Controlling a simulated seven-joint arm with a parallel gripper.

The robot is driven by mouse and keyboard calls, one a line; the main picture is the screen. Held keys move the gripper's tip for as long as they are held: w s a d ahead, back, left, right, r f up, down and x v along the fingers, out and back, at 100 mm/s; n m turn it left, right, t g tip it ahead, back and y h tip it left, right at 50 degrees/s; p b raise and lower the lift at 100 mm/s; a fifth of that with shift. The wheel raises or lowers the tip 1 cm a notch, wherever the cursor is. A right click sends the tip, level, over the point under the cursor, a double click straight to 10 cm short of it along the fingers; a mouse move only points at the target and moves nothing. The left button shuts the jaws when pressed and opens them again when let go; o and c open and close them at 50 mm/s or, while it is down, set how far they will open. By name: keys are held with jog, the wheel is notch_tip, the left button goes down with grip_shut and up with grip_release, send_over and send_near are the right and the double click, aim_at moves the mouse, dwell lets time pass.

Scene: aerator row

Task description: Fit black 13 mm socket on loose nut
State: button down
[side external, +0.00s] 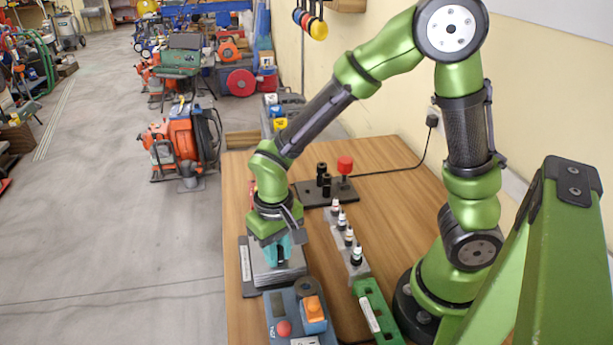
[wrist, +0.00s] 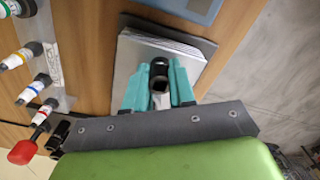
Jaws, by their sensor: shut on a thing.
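My gripper (side external: 281,252) is low over a grey metal block (side external: 272,277) near the table's left edge. In the wrist view its teal fingers (wrist: 158,92) are shut on a black socket (wrist: 159,68), which has a square opening facing the camera. The socket's lower end and any nut under it are hidden, so I cannot tell whether they touch. The block's plate also shows in the wrist view (wrist: 130,58), around and behind the fingers.
A grey strip (side external: 357,268) with several white-and-black pieces stands right of the gripper. Behind it is a dark base (side external: 313,197) with black sockets (side external: 326,184) and a red knob (side external: 345,165). A blue-grey device (side external: 283,312) and green holder (side external: 377,318) stand in front.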

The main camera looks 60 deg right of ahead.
jog(key=c, duration=0.9)
grip_release()
jog(key=shift+o, duration=0.2)
jog(key=shift+r, duration=3.5)
